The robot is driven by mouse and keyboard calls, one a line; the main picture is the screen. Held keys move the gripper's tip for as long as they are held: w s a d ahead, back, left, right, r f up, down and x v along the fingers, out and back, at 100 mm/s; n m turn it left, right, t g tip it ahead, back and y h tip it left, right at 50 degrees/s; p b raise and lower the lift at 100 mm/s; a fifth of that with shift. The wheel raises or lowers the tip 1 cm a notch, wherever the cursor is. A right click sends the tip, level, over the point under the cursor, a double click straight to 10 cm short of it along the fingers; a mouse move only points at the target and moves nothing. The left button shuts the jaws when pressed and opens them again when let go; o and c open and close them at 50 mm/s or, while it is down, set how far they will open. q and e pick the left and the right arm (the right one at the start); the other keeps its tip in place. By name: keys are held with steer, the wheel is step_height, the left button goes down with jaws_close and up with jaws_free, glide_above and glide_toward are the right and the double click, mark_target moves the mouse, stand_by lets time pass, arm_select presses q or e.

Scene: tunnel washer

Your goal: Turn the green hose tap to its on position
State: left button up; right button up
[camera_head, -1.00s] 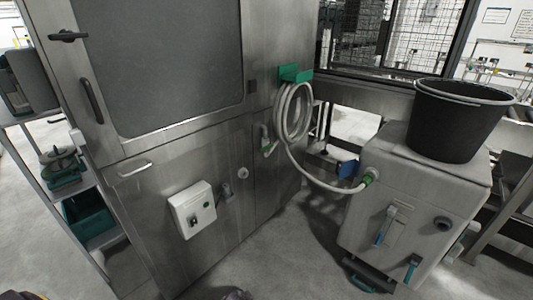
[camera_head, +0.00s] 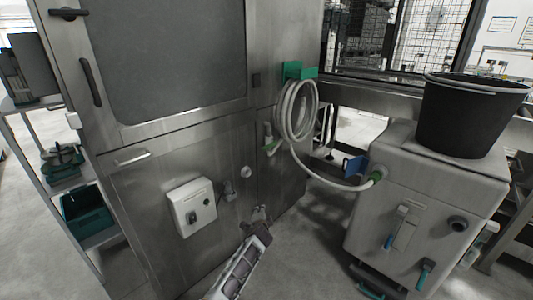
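A small green lever (camera_head: 271,146) sits at a pale fitting on the steel front of the washer, left of the coiled white hose (camera_head: 297,112). I take it to be the green hose tap; its exact setting is too small to read. The hose hangs from a green bracket (camera_head: 299,71) and runs to a green connector (camera_head: 377,174) on the grey box. My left gripper (camera_head: 260,212) reaches up from the bottom, below the lever and apart from it. Its fingers are too small to tell open from shut. My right gripper is not in view.
A white switch box (camera_head: 193,206) sticks out of the washer's front, left of the gripper. The grey box (camera_head: 405,215) stands at the right with a black bucket (camera_head: 468,118) on top. A blue handle (camera_head: 354,165) is beside the connector. Open floor lies between.

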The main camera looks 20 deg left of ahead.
arm_select(q)
steer(key=w+r+m+t+y+b, duration=0.1)
steer(key=w+r, duration=0.3)
steer(key=r, duration=0.3)
steer(key=w+a+r+m+t+b, duration=0.1)
steer(key=w+r+t+b, duration=0.1)
steer(key=w+r, duration=0.2)
steer(key=w+a+r+m+t+y+b, duration=0.1)
steer(key=w+r, duration=0.3)
steer(key=r, duration=0.6)
steer(key=shift+a+m+y+b, duration=0.2)
steer(key=shift+m+y+b, duration=0.1)
steer(key=shift+b, duration=0.15)
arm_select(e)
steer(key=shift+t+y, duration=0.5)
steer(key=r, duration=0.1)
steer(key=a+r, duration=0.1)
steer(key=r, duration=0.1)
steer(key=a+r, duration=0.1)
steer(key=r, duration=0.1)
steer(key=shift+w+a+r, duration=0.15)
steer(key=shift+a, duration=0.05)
arm_select(q)
steer(key=shift+w+r, duration=0.1)
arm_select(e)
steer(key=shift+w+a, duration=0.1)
